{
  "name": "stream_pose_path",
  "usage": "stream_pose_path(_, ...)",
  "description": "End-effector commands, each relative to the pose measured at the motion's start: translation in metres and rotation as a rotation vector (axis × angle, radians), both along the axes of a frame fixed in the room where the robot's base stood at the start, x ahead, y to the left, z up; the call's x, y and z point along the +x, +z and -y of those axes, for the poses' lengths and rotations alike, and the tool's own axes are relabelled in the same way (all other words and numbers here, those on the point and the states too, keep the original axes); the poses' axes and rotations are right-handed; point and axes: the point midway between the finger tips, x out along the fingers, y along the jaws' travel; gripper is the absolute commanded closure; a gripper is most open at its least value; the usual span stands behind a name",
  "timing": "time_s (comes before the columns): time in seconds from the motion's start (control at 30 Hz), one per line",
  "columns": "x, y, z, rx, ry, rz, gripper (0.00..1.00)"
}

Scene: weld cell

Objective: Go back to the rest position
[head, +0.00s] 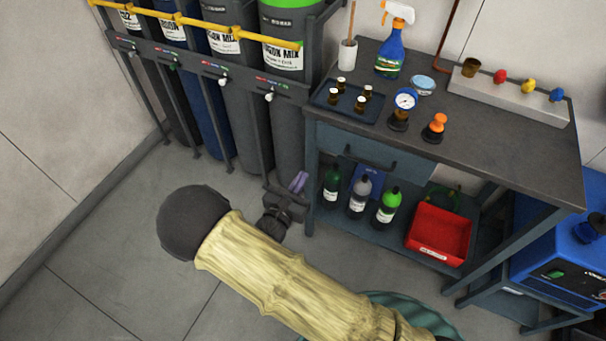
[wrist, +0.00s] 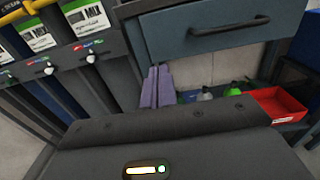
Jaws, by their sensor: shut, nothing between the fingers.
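My gripper (head: 300,181) is in front of the workbench's left leg in the head view, with its purple fingers pointing up and away from me. In the wrist view the purple fingers (wrist: 157,87) stand side by side, shut, with nothing held between them. My arm reaches across the lower middle of the head view and hides part of the floor.
Gas cylinders (head: 287,100) stand in a rack at the left behind a yellow rail. The workbench (head: 480,135) holds a spray bottle (head: 391,50), a gauge (head: 404,103) and small fittings. Bottles (head: 388,207) and a red bin (head: 440,234) sit on its lower shelf. Floor at left is clear.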

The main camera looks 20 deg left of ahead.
Motion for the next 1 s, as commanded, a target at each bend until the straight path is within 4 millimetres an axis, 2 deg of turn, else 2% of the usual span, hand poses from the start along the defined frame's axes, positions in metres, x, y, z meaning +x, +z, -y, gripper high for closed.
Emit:
stream_pose_path(0.4,-0.001,0.0,-0.001,0.0,0.001,-0.001,1.0)
stream_pose_path(0.47,0.001,0.001,0.003,0.007,-0.013,-0.004,1.0)
stream_pose_path(0.53,0.006,0.004,0.014,0.024,-0.059,-0.016,1.0)
stream_pose_path(0.57,0.008,0.006,0.022,0.036,-0.089,-0.026,1.0)
stream_pose_path(0.67,0.019,0.015,0.062,0.106,-0.249,-0.069,1.0)
stream_pose_path(0.77,0.024,0.024,0.116,0.213,-0.467,-0.13,1.0)
stream_pose_path(0.8,0.023,0.027,0.138,0.263,-0.558,-0.154,1.0)
stream_pose_path(0.9,0.014,0.033,0.186,0.398,-0.776,-0.209,1.0)
stream_pose_path(1.0,-0.001,0.038,0.225,0.548,-0.981,-0.256,1.0)
